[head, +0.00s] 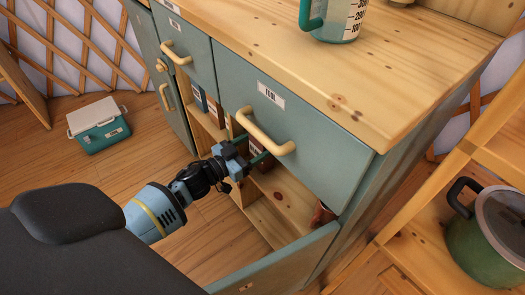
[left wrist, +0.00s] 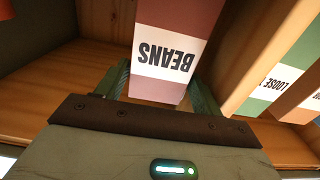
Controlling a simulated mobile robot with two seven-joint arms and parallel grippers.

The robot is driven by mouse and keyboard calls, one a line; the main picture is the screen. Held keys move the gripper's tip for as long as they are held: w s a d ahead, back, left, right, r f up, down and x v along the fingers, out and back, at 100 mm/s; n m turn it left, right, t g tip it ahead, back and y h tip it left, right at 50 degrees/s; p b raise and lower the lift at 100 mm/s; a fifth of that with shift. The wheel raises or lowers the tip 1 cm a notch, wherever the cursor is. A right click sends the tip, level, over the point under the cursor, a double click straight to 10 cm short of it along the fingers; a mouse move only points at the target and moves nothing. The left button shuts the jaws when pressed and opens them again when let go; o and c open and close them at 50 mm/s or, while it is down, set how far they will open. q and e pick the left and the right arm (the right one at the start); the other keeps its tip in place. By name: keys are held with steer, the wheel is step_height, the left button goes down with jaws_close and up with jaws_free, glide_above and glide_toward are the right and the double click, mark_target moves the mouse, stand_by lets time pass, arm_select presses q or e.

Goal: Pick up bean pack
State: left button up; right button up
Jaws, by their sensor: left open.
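The bean pack (left wrist: 165,60) stands in the left wrist view with a maroon body and a white band reading BEANS, upside down in this picture. It is on a wooden shelf inside the cabinet. My left gripper (head: 258,147) reaches into the open lower compartment under the drawer handle. In the left wrist view its two green fingers (left wrist: 160,88) are open, one on each side of the pack's near end. Whether they touch it cannot be told. In the head view the pack is mostly hidden by the gripper and drawer front.
More packs, one labelled LOOSE (left wrist: 275,85), stand close to the right in the wrist view. The drawer handle (head: 264,133) is just above my gripper. An open cabinet door (head: 285,262) hangs below. A green pot (head: 485,240) is at right, a cooler box (head: 97,125) at left.

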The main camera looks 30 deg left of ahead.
arm_select(q)
steer(key=shift+w+d, duration=0.25)
steer(key=shift+w, duration=0.4)
steer(key=c, duration=0.8)
steer(key=shift+r, duration=0.15)
